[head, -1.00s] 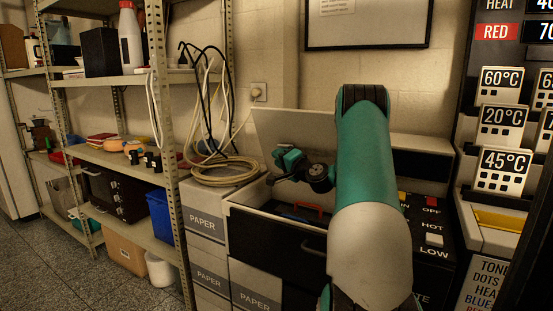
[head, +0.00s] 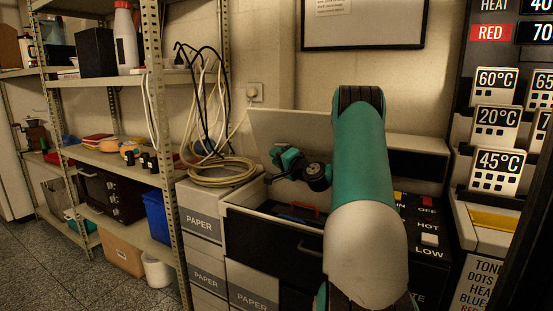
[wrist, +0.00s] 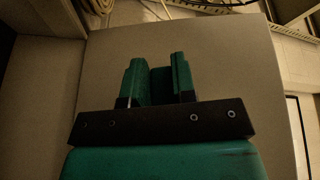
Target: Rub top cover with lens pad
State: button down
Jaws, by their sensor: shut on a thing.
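My gripper (head: 287,160) is in front of a raised pale panel (head: 268,126), seemingly the top cover, at the back of the open machine. In the wrist view my gripper (wrist: 160,80) has its two teal fingers closed on a dark, flat-looking piece (wrist: 161,86), seemingly the lens pad. The grey-beige face of the panel (wrist: 235,75) fills most of the wrist view beyond the fingers. I cannot tell whether the piece touches the panel. My arm hides part of the panel and machine in the head view.
Below my gripper is an open dark bay with a red-orange handle (head: 304,207). A coiled hose (head: 222,172) lies on the PAPER boxes (head: 198,222) to the left. A metal shelf stands further left. Switches marked OFF, HOT and LOW (head: 429,240) are right of my arm.

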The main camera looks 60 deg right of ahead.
jog(key=shift+s, duration=0.1)
jog(key=s+d+b, duration=0.2)
jog(key=s+b, duration=1.5)
jog(key=s, duration=0.3)
jog(key=shift+s, duration=0.2)
dwell(1.5)
